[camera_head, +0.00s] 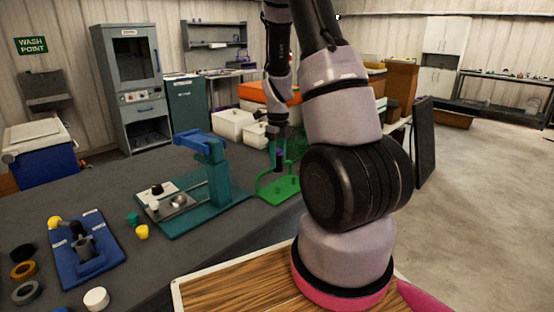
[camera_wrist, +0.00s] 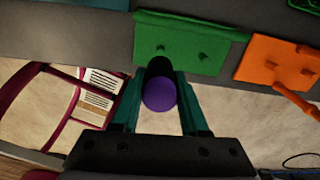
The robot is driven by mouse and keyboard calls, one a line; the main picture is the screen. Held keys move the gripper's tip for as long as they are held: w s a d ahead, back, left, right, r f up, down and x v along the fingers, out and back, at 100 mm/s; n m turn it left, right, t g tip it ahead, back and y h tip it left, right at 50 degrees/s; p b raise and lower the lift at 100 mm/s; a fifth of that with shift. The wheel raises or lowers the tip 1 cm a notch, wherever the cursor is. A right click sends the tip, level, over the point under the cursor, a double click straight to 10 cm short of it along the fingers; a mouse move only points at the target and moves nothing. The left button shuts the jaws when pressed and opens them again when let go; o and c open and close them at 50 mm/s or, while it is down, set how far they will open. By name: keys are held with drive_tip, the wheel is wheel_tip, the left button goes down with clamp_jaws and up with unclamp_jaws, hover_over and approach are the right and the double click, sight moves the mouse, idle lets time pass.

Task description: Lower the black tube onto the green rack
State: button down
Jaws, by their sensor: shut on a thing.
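My gripper (camera_wrist: 160,98) is shut on the black tube (camera_wrist: 160,66). The tube has a purple end that faces the wrist camera, between my two teal fingers. In the head view my gripper (camera_head: 279,148) hangs at the far part of the grey bench, above the green rack (camera_head: 272,196). In the wrist view the green rack (camera_wrist: 205,62) lies just beyond the tube, with short pegs on its plate. The tube covers part of the rack's near edge there. I cannot tell whether the tube touches the rack.
An orange rack (camera_wrist: 260,65) lies right of the green one in the wrist view. A teal stand with a blue top (camera_head: 213,165) is left of the green rack. A blue fixture (camera_head: 85,262), loose rings and caps occupy the bench's near left. White tubs (camera_head: 232,124) stand behind.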

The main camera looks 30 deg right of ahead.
sight(277, 170)
drive_tip(key=shift+w+f, duration=0.1)
drive_tip(key=shift+f, duration=2.4)
drive_tip(key=shift+f, duration=2.05)
idle(0.5)
unclamp_jaws()
drive_tip(key=shift+r, duration=4)
